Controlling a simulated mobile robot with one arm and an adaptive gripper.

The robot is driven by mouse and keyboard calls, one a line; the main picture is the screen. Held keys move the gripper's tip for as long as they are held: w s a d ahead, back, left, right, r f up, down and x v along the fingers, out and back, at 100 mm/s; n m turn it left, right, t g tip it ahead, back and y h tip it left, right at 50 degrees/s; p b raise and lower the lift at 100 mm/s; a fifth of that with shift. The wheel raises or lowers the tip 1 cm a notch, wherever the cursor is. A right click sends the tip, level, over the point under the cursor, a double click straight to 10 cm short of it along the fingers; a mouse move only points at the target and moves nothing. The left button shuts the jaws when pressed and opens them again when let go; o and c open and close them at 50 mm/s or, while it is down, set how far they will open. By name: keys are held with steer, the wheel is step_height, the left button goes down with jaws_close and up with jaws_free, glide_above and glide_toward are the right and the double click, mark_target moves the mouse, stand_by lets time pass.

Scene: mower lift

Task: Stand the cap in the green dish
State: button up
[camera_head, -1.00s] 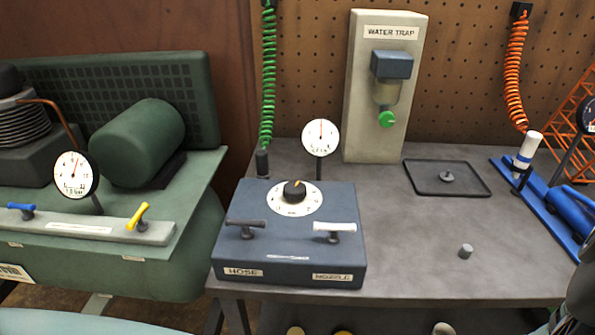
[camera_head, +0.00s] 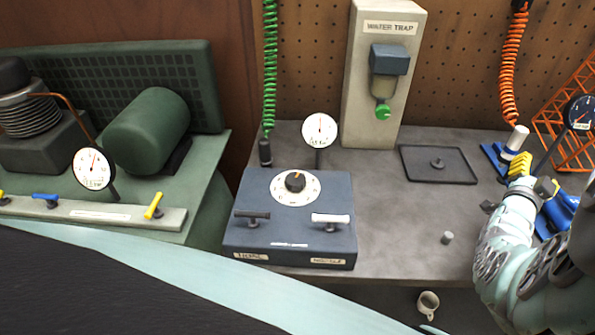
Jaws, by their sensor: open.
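A small grey cylinder (camera_head: 447,238) stands on the bench near its front right; it may be the cap, but I cannot be sure. A small dark grey knob-like piece (camera_head: 438,163) sits in a flat dark tray (camera_head: 470,180) farther back. I see no green dish in this view. My gripper (camera_head: 514,183) is over the right of the bench, with yellow parts near its end. It is open, behind and to the right of the grey cylinder and apart from it. My arm hides part of the bench's right end.
A blue box (camera_head: 290,220) with a dial and two handles stands at the bench's left. A water trap panel (camera_head: 385,75) stands behind. Blue equipment (camera_head: 560,212) and an orange rack (camera_head: 560,140) are at the right. A mug (camera_head: 428,303) is below the bench. Mid-bench is clear.

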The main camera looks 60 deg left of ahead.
steer(key=w+a+f+g+y+p, duration=0.1)
steer(key=a+f+g+p, duration=0.1)
steer(key=a+g, duration=0.3)
steer(key=g+h+p, duration=0.4)
steer(key=g+p, duration=0.4)
steer(key=g, duration=0.6)
glide_toward(449, 234)
step_height(449, 234, down, 3)
steer(key=b, duration=0.5)
steer(key=shift+w+a, duration=0.15)
steer(key=shift+f+p, duration=0.6)
steer(key=shift+f, duration=2)
steer(key=shift+f+b, duration=0.65)
steer(key=shift+f, duration=0.45)
steer(key=c, duration=1)
